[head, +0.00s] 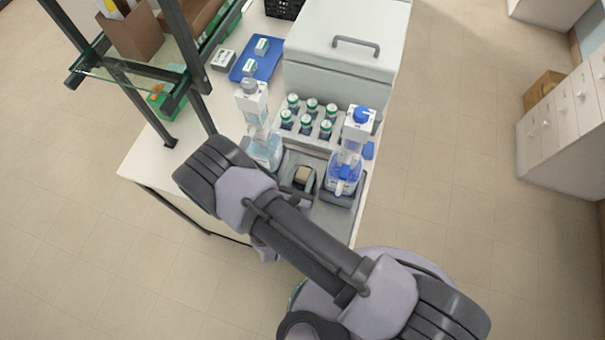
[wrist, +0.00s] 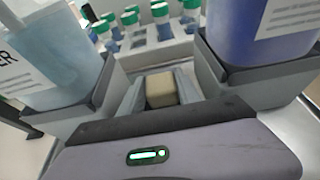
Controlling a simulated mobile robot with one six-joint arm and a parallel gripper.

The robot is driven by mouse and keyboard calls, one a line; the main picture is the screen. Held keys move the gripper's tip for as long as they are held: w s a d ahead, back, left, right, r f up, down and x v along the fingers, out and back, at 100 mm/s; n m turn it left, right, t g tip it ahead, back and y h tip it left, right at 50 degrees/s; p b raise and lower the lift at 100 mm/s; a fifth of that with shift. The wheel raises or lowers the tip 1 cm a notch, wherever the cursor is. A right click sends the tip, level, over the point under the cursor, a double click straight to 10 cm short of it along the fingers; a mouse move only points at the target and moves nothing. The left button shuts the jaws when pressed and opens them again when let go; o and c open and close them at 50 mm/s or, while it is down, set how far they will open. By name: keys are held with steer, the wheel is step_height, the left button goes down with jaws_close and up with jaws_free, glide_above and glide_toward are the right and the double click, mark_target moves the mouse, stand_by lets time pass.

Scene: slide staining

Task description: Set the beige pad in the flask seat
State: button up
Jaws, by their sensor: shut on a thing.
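The beige pad (head: 303,175) is a small block in the middle bay between two bottles. In the wrist view the pad (wrist: 161,89) sits straight ahead between two grey fingers. My gripper (wrist: 160,92) is shut on the pad, with its housing across the bottom of the wrist view. In the head view my arm covers most of the gripper. The flask seat appears to be the grey bay (head: 290,160) around the pad. I cannot tell whether the pad touches the seat floor.
A pale blue bottle (head: 264,150) stands close on the left and a deeper blue one (head: 344,172) close on the right, both in grey holders. A rack of several green-capped vials (head: 311,122) and a white lidded box (head: 340,60) stand behind. A shelf frame rises at left.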

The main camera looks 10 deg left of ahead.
steer(key=o, duration=1.4)
steer(key=v, duration=1.7)
steer(key=shift+s, duration=0.3)
